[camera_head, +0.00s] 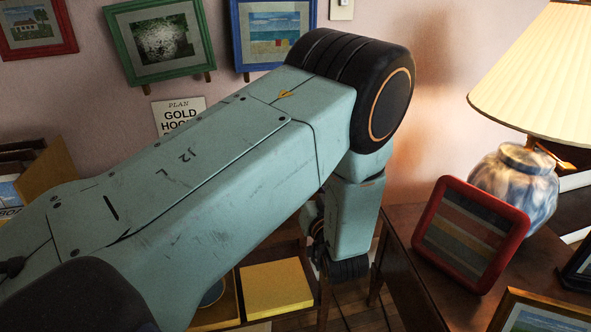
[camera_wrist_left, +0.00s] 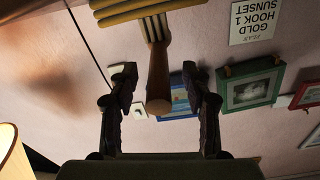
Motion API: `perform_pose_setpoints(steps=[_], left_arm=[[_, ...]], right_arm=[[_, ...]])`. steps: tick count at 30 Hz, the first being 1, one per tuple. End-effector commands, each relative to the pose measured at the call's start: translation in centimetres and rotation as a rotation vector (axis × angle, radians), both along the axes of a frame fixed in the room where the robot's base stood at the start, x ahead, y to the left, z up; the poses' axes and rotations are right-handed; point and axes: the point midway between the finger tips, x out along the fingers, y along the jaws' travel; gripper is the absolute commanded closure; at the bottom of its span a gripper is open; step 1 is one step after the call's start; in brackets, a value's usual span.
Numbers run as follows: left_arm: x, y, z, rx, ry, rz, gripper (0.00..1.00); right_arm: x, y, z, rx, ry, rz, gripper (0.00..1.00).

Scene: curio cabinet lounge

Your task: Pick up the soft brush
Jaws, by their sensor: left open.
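In the left wrist view, which looks upside down, a brown wooden handle (camera_wrist_left: 158,85), likely the soft brush's, runs from the top middle toward my gripper. Pale and dark stripes and yellowish bars show at its far end; I cannot tell which of these belong to the brush. My left gripper (camera_wrist_left: 160,75) is open, with one dark finger on each side of the handle and visible gaps on both sides. In the head view my left arm covers the middle, and neither the brush nor the left fingers can be made out. My right gripper is in neither view.
At right in the head view, a wooden table (camera_head: 405,285) holds a red-framed striped panel (camera_head: 472,236) and a lamp (camera_head: 520,180). A yellow box (camera_head: 276,288) lies low in the middle. Framed pictures (camera_head: 160,42) hang on the wall behind my arm.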

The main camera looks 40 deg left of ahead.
Motion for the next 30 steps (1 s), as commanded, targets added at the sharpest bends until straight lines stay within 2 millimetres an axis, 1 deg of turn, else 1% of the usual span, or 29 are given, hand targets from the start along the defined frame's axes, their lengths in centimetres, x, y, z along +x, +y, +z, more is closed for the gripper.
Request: perform_pose_setpoints(steps=[1,6,14,17,30], left_arm=[[0.6,0.7,-0.1,-0.003,-0.004,0.004,0.51],[1.9,1.8,0.0,-0.001,-0.002,-0.001,0.51],[2.2,1.8,0.1,0.000,0.000,-0.005,0.51],[2.2,1.8,0.0,0.000,0.000,-0.005,0.58],[2.2,1.8,0.0,0.000,0.000,-0.005,0.96]], right_arm=[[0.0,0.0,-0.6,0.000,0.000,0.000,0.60],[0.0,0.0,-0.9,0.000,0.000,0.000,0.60],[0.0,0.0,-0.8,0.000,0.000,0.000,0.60],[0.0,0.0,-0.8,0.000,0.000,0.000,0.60],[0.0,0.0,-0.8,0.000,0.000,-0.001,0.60]])
